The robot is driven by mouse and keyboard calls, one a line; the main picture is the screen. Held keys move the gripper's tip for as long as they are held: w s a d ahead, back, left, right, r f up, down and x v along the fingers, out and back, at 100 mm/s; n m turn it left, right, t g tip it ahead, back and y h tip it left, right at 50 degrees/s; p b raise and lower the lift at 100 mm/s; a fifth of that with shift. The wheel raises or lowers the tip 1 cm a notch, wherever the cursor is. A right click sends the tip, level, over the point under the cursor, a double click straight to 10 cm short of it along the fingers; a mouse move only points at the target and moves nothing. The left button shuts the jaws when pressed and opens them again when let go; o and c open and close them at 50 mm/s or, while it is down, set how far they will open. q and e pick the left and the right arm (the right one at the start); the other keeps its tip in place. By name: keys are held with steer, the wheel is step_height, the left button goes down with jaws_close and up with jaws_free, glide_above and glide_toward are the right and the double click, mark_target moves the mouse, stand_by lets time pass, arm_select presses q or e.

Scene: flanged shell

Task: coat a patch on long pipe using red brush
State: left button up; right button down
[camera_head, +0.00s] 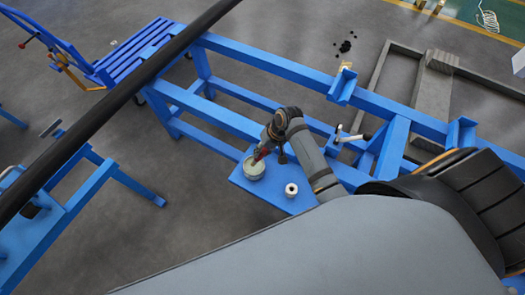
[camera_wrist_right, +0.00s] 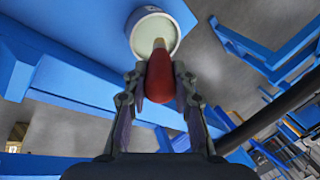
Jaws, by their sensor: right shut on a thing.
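The long dark pipe (camera_head: 110,95) runs diagonally across the left of the head view, lying over blue supports. It also shows at the lower right of the right wrist view (camera_wrist_right: 270,118). My right gripper (camera_head: 268,148) is shut on the red brush (camera_wrist_right: 160,77), held by its red handle. The brush's tip end reaches over the mouth of a pale pot (camera_head: 254,168), which stands on a blue shelf (camera_head: 240,182). In the right wrist view the pot (camera_wrist_right: 152,34) holds pale coating; the bristles are hard to make out there. My left gripper is not in view.
A small white roll-like item (camera_head: 291,189) stands on the shelf beside the pot. A blue frame (camera_head: 250,58) runs behind the shelf, with another blue stand (camera_head: 60,205) under the pipe at left. A blue cart (camera_head: 135,52) stands at upper left. Open grey floor lies between pipe and shelf.

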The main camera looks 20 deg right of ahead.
steer(key=shift+f, duration=0.6)
stand_by(0.6)
steer(key=shift+s+f, duration=0.1)
stand_by(2.0)
steer(key=shift+p, duration=0.35)
step_height(320, 180, up, 7)
steer(key=p, duration=0.9)
